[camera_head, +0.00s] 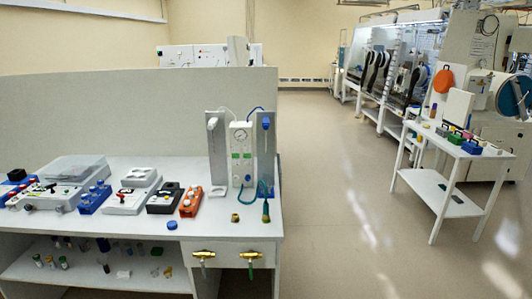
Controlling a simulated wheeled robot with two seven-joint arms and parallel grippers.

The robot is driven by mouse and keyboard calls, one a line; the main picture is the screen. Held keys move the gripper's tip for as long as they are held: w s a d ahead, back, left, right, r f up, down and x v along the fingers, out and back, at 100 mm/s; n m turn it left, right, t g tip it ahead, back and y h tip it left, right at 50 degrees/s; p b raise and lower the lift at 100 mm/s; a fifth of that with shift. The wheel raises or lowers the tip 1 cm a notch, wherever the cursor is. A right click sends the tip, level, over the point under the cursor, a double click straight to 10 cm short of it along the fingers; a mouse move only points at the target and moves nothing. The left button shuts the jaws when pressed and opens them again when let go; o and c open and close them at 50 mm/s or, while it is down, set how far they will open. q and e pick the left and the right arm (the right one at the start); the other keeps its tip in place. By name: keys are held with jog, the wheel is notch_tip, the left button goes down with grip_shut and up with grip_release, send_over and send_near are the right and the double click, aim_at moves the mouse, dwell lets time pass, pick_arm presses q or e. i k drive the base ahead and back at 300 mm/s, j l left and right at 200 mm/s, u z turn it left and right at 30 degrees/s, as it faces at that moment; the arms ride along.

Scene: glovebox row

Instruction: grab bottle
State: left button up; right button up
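Several small bottle-like containers show, and I cannot tell which is the task's bottle. Small vials (51,262) with coloured labels or caps stand at the left of the bench's lower shelf. A dark, bottle-like item (103,245) is farther right on that shelf. A small brownish upright container (433,110) stands at the far left end of the white cart's top. All are small in the picture, so their details are unclear. Neither of my grippers is in view.
A white bench (150,231) at left holds electrical boxes, an orange box (191,201) and a gauge panel (241,155). Brass valves (203,254) stick out of its front. The white cart (437,136) stands right, before gloveboxes (400,70). The floor (335,200) between is clear.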

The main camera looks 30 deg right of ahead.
aim_at(266, 185)
jog(key=i+j, duration=0.85)
jog(key=j+z, duration=0.1)
jog(key=z, duration=0.3)
jog(key=i+j+z, duration=0.1)
jog(key=z, duration=0.3)
jog(key=j+z, duration=0.15)
jog(key=z, duration=0.25)
jog(key=j+z, duration=0.15)
jog(key=z, duration=0.25)
jog(key=i+j, duration=0.05)
